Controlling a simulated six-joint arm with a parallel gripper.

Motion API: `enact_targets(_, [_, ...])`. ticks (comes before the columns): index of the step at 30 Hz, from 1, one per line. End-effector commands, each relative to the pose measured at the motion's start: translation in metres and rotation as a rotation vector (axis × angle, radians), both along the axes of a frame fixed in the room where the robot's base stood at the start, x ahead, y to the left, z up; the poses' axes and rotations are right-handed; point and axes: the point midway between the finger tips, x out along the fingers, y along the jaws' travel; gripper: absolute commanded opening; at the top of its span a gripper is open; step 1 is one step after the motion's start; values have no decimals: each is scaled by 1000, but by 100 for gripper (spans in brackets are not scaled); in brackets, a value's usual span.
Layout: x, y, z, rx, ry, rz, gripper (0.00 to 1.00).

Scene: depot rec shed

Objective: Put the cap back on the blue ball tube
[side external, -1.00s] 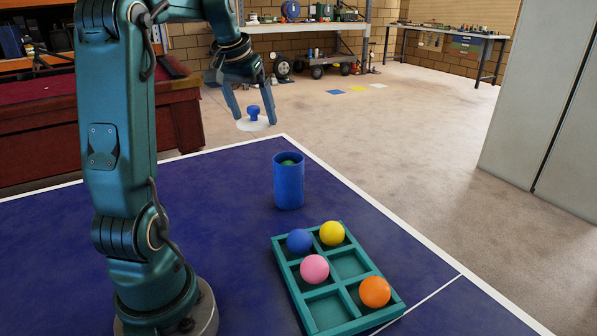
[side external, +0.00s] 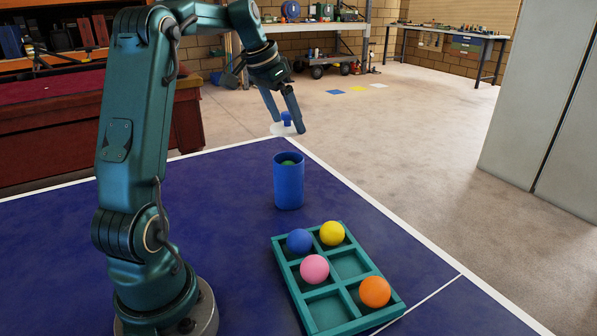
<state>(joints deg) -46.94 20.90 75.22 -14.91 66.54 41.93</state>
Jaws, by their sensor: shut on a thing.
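The blue ball tube (side external: 288,187) stands upright on the blue table, its top open, with a green ball (side external: 288,163) showing just inside the rim. The cap is a white disc (side external: 282,130) with a blue knob (side external: 287,117). My gripper (side external: 285,116) is shut on the cap's knob and holds the cap level in the air. In the picture the cap appears just above the tube's mouth, with a gap between them. Its exact depth relative to the tube is hard to tell.
A teal six-compartment tray (side external: 331,306) lies in front of the tube, holding a blue ball (side external: 299,241), a yellow ball (side external: 332,233), a pink ball (side external: 314,269) and an orange ball (side external: 375,292). The table (side external: 70,250) is clear around the tube. A grey cabinet (side external: 545,100) stands at right.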

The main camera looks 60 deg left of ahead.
Motion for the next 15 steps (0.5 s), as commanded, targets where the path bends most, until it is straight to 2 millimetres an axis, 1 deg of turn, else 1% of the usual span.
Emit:
enact_targets(5, [1,-1,-10,-1,1,-3,30])
enact_targets(15, [0,-1,-42,-2,2,-1,30])
